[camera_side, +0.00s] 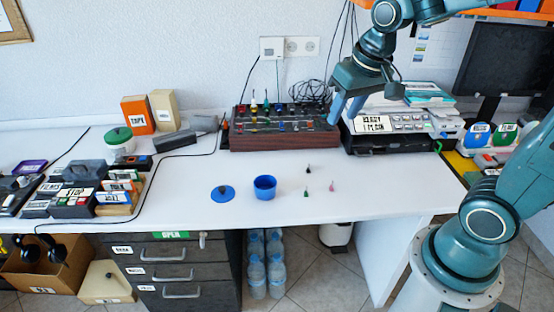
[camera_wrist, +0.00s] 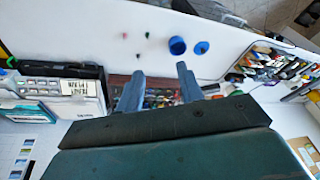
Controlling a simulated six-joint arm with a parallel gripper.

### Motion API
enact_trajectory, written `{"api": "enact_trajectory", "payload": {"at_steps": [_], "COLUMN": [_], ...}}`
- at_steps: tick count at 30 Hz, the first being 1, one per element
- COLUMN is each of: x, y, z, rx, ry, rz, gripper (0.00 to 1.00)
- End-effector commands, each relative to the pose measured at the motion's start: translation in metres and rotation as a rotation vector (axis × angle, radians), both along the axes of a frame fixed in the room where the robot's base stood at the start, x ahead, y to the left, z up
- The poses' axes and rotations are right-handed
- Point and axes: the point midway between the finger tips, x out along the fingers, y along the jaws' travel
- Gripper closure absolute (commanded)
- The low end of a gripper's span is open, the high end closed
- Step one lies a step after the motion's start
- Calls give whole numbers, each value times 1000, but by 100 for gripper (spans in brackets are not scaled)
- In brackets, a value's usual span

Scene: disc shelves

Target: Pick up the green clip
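The green clip (camera_side: 306,192) stands on the white table, right of the blue cup, in the side view. In the wrist view it is a small green spot (camera_wrist: 148,34) near the top. A pink clip (camera_side: 332,186) and a black clip (camera_side: 308,169) stand close by; the wrist view also shows the pink one (camera_wrist: 124,35) and the black one (camera_wrist: 138,56). My gripper (camera_side: 347,108) is high above the back of the table, well away from the clips. Its two blue fingers (camera_wrist: 160,72) are apart with nothing between them.
The blue cup (camera_side: 264,189) stands open, its blue lid (camera_side: 223,193) lying left of it. A wooden rack of small coloured items (camera_side: 270,142) stands behind, with a printer-like machine (camera_side: 390,125) to its right. Bins of boxes fill the left. The table around the clips is clear.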

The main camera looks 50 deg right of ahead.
Motion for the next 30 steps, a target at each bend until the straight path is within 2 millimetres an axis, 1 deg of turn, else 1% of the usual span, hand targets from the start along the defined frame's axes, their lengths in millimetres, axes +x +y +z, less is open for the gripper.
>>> {"api": "enact_trajectory", "payload": {"at_steps": [1,6,11,15,20,24,30], "x": [9,36,59,78,96,109,120], "y": [-4,-15,-26,-37,-50,-61,-74], "z": [-7,-29,-55,-81,-114,-146,-187], "rx": [6,25,42,56,70,82,95], "ry": [17,62,104,141,182,218,259], "rz": [-22,-98,-169,-232,-304,-369,-444], "gripper": [63,63,63,63,63,63,63]}}
